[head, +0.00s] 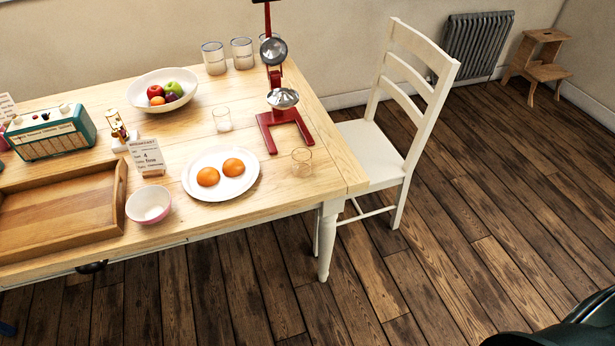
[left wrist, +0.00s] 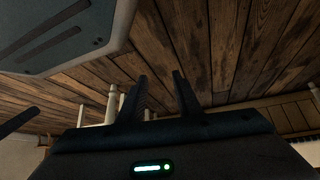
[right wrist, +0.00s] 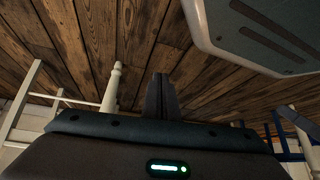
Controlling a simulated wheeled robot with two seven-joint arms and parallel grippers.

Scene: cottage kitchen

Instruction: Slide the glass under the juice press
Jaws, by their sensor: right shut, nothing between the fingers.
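The red juice press (head: 271,138) stands upright near the right end of the table, with a metal cup over its forked base and a metal dome above. One small clear glass (head: 222,119) stands on the table to the left of the press. Another small glass (head: 301,161) stands in front of the press, near the table's right edge; it looks faintly amber. Neither glass is under the cup. My left gripper (left wrist: 160,88) is open and empty over the floor in the left wrist view. My right gripper (right wrist: 161,95) is shut and empty over the floor in the right wrist view. Neither gripper shows in the head view.
A white plate (head: 222,190) with two orange halves lies in front of the press. A fruit bowl (head: 140,95), several jars (head: 213,58), a card (head: 147,158), a small bowl (head: 148,203), a wooden tray (head: 60,238) and a radio (head: 50,133) share the table. A white chair (head: 375,145) stands at its right end.

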